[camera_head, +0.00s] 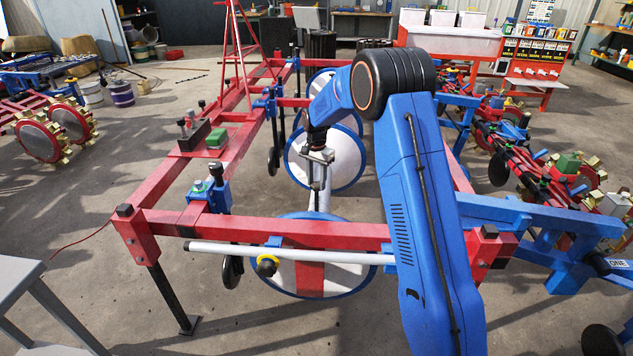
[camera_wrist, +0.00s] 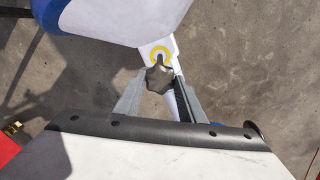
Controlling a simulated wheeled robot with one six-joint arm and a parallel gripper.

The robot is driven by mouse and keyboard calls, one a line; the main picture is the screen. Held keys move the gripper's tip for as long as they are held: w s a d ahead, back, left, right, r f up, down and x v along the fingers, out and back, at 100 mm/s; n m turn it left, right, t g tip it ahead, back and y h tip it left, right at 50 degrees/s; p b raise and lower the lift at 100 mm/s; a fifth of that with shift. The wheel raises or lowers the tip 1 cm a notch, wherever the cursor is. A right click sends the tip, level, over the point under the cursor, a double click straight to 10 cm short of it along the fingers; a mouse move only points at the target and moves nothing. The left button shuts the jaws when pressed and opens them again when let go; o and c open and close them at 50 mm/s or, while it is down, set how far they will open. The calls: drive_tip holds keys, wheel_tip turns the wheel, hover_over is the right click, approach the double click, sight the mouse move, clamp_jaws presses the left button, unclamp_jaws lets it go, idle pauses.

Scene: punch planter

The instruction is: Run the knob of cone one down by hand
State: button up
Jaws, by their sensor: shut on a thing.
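In the wrist view, a dark lobed knob (camera_wrist: 160,79) sits between the tips of my gripper (camera_wrist: 157,88). The jaws are shut on it, one grey finger on each side. A yellow ring (camera_wrist: 160,52) on a white part lies just beyond the knob. In the head view, my gripper (camera_head: 318,172) hangs down inside the red frame, in front of a white cone with a blue rim (camera_head: 343,158). The knob is hidden or too small to make out there. Which cone is number one cannot be told.
A nearer blue-rimmed cone (camera_head: 346,276) has a dark knob with a yellow ring (camera_head: 267,265). The red frame beam (camera_head: 290,232) and a pale bar (camera_head: 230,249) cross in front. A grey table (camera_head: 18,280) stands at left. Floor left of the frame is mostly clear.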

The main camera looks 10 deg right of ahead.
drive_tip(key=shift+m, duration=0.4)
drive_tip(key=o, duration=1)
drive_tip(key=shift+o, duration=0.2)
drive_tip(key=shift+r, duration=0.1)
wheel_tip(320, 180, up, 17)
drive_tip(key=shift+r, duration=0.15)
wheel_tip(320, 180, up, 17)
drive_tip(key=shift+r, duration=0.15)
idle(0.5)
